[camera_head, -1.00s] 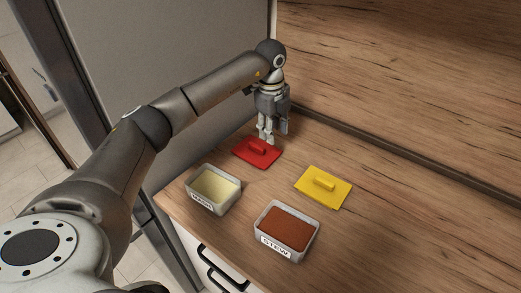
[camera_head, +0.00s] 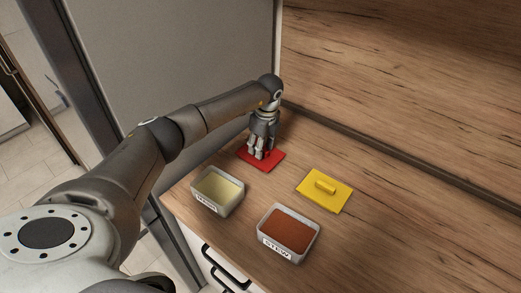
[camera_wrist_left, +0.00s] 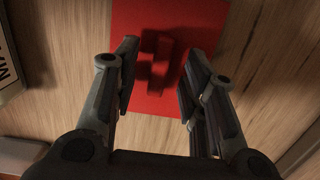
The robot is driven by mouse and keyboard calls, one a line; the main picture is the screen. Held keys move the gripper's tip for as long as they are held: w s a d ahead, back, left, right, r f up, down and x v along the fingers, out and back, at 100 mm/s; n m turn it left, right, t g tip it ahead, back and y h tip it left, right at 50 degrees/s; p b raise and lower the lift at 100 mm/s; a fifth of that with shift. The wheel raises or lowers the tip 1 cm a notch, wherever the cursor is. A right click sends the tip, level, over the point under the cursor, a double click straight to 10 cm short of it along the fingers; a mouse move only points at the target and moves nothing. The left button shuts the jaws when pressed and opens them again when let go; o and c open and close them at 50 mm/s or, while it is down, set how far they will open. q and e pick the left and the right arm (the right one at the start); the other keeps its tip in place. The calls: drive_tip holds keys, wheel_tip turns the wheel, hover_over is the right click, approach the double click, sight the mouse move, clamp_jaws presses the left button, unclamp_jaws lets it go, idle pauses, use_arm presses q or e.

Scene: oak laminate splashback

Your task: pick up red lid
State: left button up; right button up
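The red lid (camera_head: 275,163) lies flat on the wooden counter, at the back left behind the two tubs. My left gripper (camera_head: 259,156) points down right over it and hides its handle in the head view. In the left wrist view the red lid (camera_wrist_left: 205,22) fills the upper middle, and its raised red handle (camera_wrist_left: 155,62) shows between the fingers. The left gripper (camera_wrist_left: 157,85) is open there, with a gap on both sides of the handle. My right gripper is not in view.
A tub of pale yellow food (camera_head: 207,204) stands in front of the red lid. A tub labelled STEW (camera_head: 276,254) stands to its right. A yellow lid (camera_head: 336,199) lies behind that tub. A grey panel (camera_head: 185,60) rises at the left. The right of the counter is clear.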

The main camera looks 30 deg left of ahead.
use_arm(q)
drive_tip(key=shift+f, duration=0.4)
drive_tip(key=shift+c, duration=0.5)
clamp_jaws()
drive_tip(key=shift+r, duration=0.2)
